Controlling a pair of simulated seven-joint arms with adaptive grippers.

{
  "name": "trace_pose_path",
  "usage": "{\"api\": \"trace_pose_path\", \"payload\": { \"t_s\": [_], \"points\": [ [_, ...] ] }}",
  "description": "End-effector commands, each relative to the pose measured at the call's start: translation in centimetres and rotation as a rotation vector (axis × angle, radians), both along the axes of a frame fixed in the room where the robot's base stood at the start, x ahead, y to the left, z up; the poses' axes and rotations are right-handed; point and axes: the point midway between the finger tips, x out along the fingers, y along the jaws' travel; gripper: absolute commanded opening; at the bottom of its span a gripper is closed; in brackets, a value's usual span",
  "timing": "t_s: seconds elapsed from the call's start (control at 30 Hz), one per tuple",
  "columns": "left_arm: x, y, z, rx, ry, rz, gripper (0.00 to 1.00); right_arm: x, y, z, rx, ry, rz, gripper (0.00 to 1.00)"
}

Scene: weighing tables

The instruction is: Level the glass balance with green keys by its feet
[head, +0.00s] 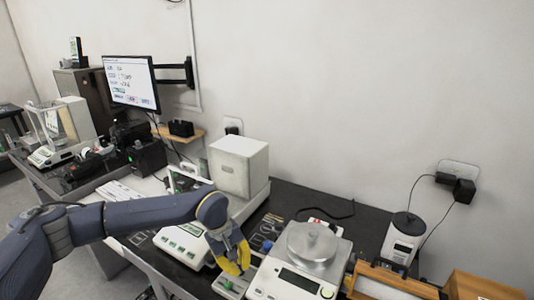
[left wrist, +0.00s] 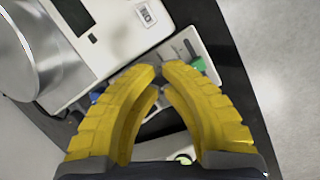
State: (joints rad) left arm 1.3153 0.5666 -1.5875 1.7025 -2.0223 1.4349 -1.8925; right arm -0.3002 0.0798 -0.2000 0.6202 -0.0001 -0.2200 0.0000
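The glass balance with green keys stands on the dark table in the head view, its white front base with several green keys (head: 183,243) left of my gripper. Its white rear housing (head: 240,168) rises behind, and my left arm hides much of its glass chamber. Its feet and level bubble cannot be made out. My left gripper (head: 238,262), with yellow fingers, points down just right of the green-key base. In the left wrist view its fingertips (left wrist: 160,70) nearly meet, with nothing clearly between them. My right gripper is not in view.
A top-pan balance (head: 298,270) with a round pan stands close right of the gripper. A grey item with a green part (left wrist: 195,64) lies near the fingertips in the wrist view. A wooden rack (head: 390,283) and a white device (head: 403,240) stand farther right.

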Motion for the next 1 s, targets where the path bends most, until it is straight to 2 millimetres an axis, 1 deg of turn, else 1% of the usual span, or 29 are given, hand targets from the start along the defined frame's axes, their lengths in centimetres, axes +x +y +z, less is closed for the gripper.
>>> {"api": "trace_pose_path", "payload": {
  "t_s": [0.03,0.1,0.2,0.3,0.4,0.5,0.63,1.0],
  "points": [
    [0.9,1.7,0.4,0.050,-0.018,-0.004,0.00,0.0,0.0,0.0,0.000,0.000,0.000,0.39],
    [1.7,3.6,0.8,0.109,-0.036,-0.013,0.00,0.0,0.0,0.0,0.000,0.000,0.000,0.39],
    [2.7,5.9,1.4,0.180,-0.052,-0.019,0.00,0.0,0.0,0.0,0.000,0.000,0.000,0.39],
    [3.4,7.6,1.9,0.232,-0.064,-0.022,0.00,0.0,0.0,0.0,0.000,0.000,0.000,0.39],
    [3.8,8.8,2.3,0.266,-0.071,-0.024,0.00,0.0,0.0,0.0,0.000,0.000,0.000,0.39],
    [4.0,9.5,2.4,0.285,-0.073,-0.024,0.00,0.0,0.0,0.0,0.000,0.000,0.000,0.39],
    [4.1,9.8,1.9,0.295,-0.074,-0.024,0.00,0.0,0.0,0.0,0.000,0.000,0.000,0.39],
    [4.0,9.7,-1.8,0.294,-0.073,-0.026,0.00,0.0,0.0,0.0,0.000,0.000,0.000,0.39]
  ]
}}
